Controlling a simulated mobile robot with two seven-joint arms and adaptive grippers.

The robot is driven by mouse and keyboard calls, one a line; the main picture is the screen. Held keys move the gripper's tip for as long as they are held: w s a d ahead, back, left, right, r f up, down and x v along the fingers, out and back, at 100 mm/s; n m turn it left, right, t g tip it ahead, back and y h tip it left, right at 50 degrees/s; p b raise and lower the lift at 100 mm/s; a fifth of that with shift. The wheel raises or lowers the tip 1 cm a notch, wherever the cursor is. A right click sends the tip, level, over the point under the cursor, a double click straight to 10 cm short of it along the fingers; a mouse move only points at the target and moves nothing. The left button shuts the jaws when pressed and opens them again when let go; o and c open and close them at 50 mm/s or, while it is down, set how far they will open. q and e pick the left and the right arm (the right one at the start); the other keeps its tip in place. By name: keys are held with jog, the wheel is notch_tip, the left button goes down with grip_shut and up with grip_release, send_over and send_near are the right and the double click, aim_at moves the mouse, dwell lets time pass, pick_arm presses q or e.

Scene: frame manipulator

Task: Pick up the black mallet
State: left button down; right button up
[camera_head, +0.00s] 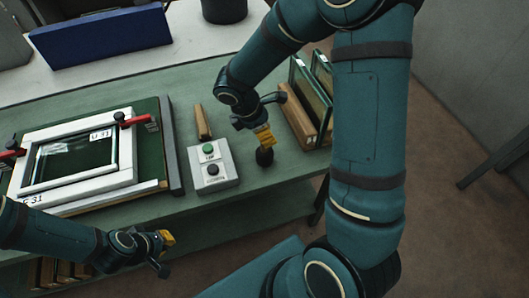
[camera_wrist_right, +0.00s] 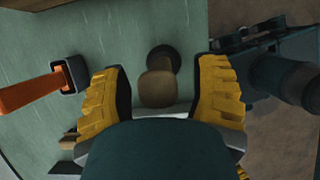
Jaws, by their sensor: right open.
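The black mallet shows in the head view as a dark round head (camera_head: 265,157) on the green bench, under my right gripper (camera_head: 267,122). In the right wrist view its light brown handle end (camera_wrist_right: 157,88) points toward the camera, with the dark head beyond it. The mallet seems to stand upright. The right gripper's yellow fingers are open, one on each side of the handle, with gaps visible. Most of the handle is hidden in the head view. My left gripper (camera_head: 164,253) looks open and empty at the lower left, near the bench's front edge.
A grey button box (camera_head: 212,168) and a wooden block (camera_head: 202,121) lie left of the mallet. A white frame (camera_head: 75,155) with red clamps lies further left. Wooden holders with glass panes (camera_head: 312,90) stand to the right.

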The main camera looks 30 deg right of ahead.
jog(key=shift+x, duration=0.85)
jog(key=shift+r, duration=0.1)
grip_shut()
jog(key=shift+r, duration=0.1)
